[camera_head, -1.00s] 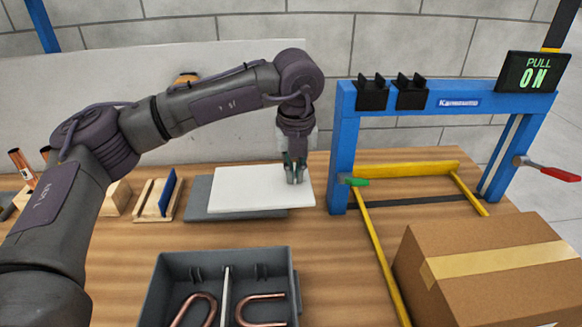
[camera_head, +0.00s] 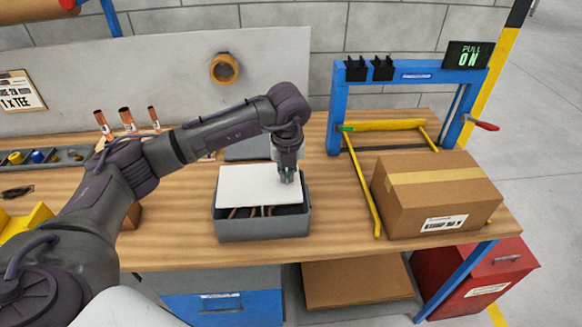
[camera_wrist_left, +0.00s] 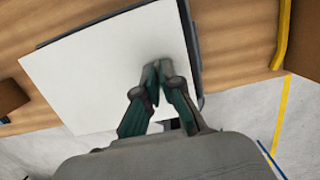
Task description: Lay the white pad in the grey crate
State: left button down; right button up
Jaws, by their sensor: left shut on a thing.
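The white pad (camera_head: 252,187) is a flat rectangle over the back part of the grey crate (camera_head: 262,228). My left gripper (camera_head: 288,178) is shut on the pad near its right edge. In the left wrist view the pad (camera_wrist_left: 95,75) fills much of the picture, with my left gripper's fingertips (camera_wrist_left: 157,66) together on it. The crate's dark rim (camera_wrist_left: 196,60) shows along the pad's right side. Copper tubes (camera_head: 250,212) show in the crate in front of the pad. I cannot tell whether the pad rests on the crate or is just above it. My right gripper is not in view.
A cardboard box (camera_head: 435,195) stands to the right, with a blue frame (camera_head: 337,118) and yellow bars (camera_head: 362,185) behind and beside it. A grey pad (camera_head: 247,148) lies behind the crate. Upright copper tubes (camera_head: 127,120) stand at the left. The table front is clear.

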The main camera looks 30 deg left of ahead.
aim_at(287, 186)
pick_arm(q)
jog(key=shift+w+a+f, duration=0.1)
jog(key=shift+w+f, duration=0.15)
jog(key=shift+f, duration=0.35)
jog(key=shift+f+b, duration=0.3)
jog(key=shift+b, duration=0.15)
jog(key=shift+s+f, duration=0.1)
jog(key=shift+f, duration=0.15)
jog(key=shift+s+f+b, duration=0.1)
jog(key=shift+f+b, duration=0.45)
jog(key=shift+f, duration=0.05)
jog(key=shift+f+b, duration=0.35)
jog(key=shift+f, duration=0.7)
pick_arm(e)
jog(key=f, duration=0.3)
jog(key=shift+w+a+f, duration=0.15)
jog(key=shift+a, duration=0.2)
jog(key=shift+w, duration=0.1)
pick_arm(q)
jog(key=shift+f+b, duration=0.1)
jog(key=shift+b, duration=0.35)
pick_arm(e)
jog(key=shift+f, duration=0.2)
